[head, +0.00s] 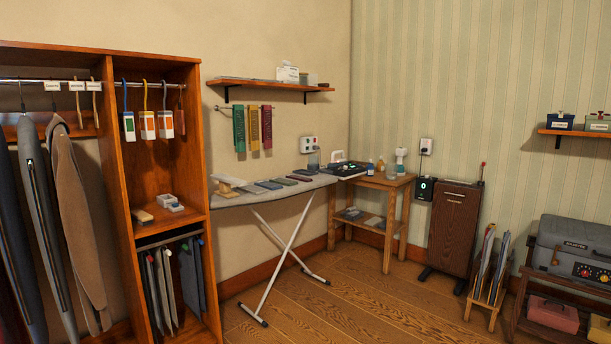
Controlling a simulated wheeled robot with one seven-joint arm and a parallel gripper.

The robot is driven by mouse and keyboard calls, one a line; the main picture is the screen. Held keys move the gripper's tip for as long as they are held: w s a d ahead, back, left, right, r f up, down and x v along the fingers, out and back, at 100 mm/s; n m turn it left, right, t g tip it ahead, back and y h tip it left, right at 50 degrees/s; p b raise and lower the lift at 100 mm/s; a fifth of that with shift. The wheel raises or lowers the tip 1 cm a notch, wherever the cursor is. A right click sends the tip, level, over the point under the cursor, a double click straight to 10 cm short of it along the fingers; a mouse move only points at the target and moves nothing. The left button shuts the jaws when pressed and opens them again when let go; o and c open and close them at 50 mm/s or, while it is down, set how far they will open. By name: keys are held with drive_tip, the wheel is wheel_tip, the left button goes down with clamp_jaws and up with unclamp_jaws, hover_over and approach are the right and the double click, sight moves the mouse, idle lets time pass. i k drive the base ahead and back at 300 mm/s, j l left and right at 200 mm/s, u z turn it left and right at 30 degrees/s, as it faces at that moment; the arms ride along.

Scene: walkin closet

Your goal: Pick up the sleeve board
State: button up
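The likely sleeve board (233,182) is a small, pale, narrow board raised on a wooden base. It sits at the left end of the grey ironing board (240,199), close to the wardrobe's right side. Several flat dark and grey-blue items (270,185) lie in a row to its right on the same surface. It is small in the view, so its fine shape is hard to tell. My gripper is not in view.
An open wooden wardrobe (199,140) with hanging clothes stands at the left. A small wooden table (400,181) with bottles and a device stands right of the ironing board. A wall shelf (290,87) hangs above. The wooden floor (350,310) in front is clear.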

sight(225, 181)
drive_tip(key=i, duration=0.7)
drive_tip(key=i+l, duration=0.1)
drive_tip(key=i, duration=0.5)
drive_tip(key=i+l+u, duration=0.15)
drive_tip(key=i, duration=0.5)
drive_tip(key=i+l, duration=0.1)
drive_tip(key=i, duration=0.5)
